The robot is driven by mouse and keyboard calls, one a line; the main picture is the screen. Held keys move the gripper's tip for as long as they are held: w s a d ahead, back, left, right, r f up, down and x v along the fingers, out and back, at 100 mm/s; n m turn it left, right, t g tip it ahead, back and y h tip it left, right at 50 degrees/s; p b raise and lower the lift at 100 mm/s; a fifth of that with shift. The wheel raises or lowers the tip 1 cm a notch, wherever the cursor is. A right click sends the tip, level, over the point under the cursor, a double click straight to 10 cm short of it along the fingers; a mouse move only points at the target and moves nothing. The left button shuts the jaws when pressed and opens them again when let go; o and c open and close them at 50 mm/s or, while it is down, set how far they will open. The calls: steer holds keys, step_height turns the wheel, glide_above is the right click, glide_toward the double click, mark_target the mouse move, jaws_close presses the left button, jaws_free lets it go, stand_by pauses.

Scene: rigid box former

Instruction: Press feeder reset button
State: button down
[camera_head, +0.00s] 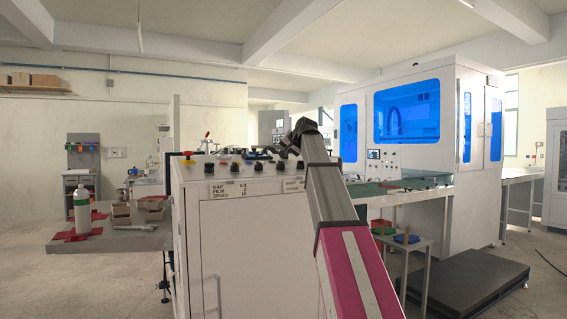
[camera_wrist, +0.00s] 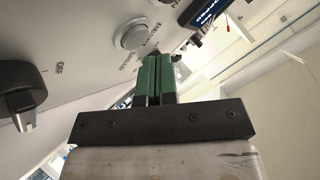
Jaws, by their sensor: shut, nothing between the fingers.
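In the wrist view my gripper (camera_wrist: 158,60) has its two green fingers closed together with nothing between them. A round pale push button in a grey ring (camera_wrist: 131,34) sits on the light control panel (camera_wrist: 85,25), just up and left of the fingertips. The fingers look apart from the button, though the exact gap is hard to judge. In the head view my arm reaches over the white cabinet (camera_head: 245,245), and the button cannot be made out.
A black rotary knob (camera_wrist: 22,92) is on the panel at left in the wrist view. A small dark display (camera_wrist: 203,12) is near the top. In the head view, several dark knobs line the cabinet's top edge, and a side table (camera_head: 105,238) holds a bottle (camera_head: 82,212).

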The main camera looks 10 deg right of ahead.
steer(key=shift+r, duration=0.15)
steer(key=shift+s+d+r, duration=0.1)
steer(key=shift+s+r, duration=0.1)
steer(key=shift+r, duration=0.6)
steer(key=shift+s+r, duration=0.15)
steer(key=shift+r, duration=0.6)
steer(key=shift+s+d+r, duration=0.1)
steer(key=shift+s+r, duration=0.1)
steer(key=shift+r, duration=0.6)
